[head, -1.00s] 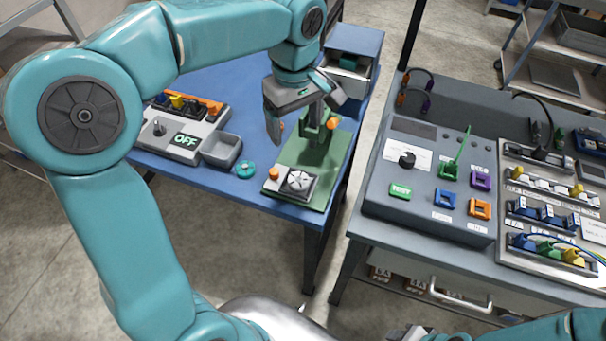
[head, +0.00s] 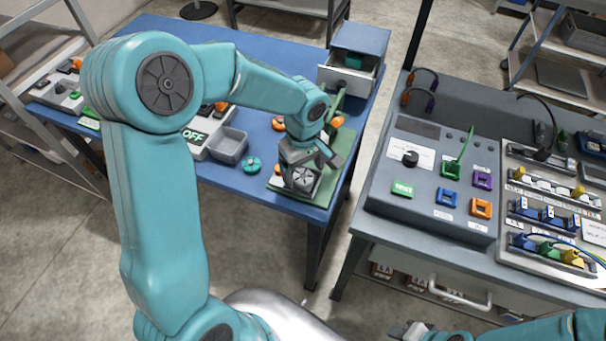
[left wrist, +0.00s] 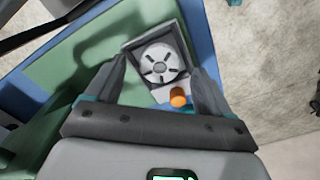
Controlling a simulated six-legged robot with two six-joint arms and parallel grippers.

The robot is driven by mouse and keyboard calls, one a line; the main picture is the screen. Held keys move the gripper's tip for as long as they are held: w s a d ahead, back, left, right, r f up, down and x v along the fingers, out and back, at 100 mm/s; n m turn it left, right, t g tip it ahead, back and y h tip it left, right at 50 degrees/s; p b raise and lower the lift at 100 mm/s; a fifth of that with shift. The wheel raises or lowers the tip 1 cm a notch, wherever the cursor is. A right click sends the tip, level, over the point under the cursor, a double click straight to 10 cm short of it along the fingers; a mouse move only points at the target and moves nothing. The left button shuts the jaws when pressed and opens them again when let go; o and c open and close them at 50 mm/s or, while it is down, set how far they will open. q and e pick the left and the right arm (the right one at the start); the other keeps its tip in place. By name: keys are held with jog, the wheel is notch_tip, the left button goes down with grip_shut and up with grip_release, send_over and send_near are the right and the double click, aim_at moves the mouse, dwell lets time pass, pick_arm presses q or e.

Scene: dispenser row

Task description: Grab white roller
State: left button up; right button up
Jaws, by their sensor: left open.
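The white roller, a pale round spoked disc (head: 303,179), sits in a dark square-framed holder on a green board (head: 327,179). The disc also shows in the left wrist view (left wrist: 158,66), lying flat in its frame. My left gripper (head: 313,168) is open and empty, over the holder, and partly hides it in the head view. In the left wrist view its fingers (left wrist: 159,76) stand either side of the disc, seemingly above it; contact cannot be told. My right gripper (head: 408,331) is at the bottom edge, partly cut off.
An orange knob (left wrist: 178,97) stands beside the disc. A green lever with an orange tip (head: 337,121) rises behind. A teal ring (head: 251,165) and a grey tray (head: 229,143) are to the left. A grey control console (head: 430,215) is to the right.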

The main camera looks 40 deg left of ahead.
pick_arm(q)
jog(key=shift+f, duration=0.5)
jog(key=c, duration=1.1)
jog(key=shift+c, duration=0.2)
jog(key=shift+r, duration=0.15)
